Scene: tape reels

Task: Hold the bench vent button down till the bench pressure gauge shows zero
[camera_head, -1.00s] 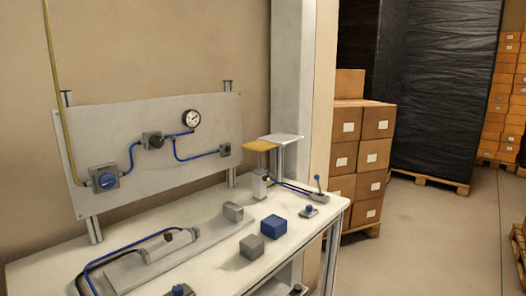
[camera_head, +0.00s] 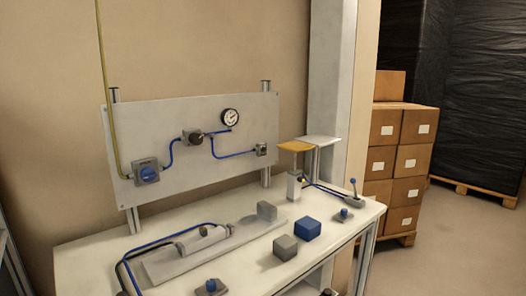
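The bench pressure gauge (camera_head: 230,116) is a round white dial on the upright grey panel (camera_head: 225,148). Its needle is too small to read. A small grey box (camera_head: 261,150) sits at the panel's right end, on the blue hose. On the white bench (camera_head: 85,262) are two grey bases with blue tops: one at the front edge (camera_head: 211,287) and one at the right (camera_head: 344,214). I cannot tell which control is the vent button. Neither of my grippers is in view.
A blue block (camera_head: 307,229) and a grey block (camera_head: 285,247) lie on the bench. A blue valve knob (camera_head: 148,174) is on the panel. A cylinder (camera_head: 203,239) lies on a long plate. Stacked cartons (camera_head: 400,160) stand right of the pillar (camera_head: 332,80). Floor at right is clear.

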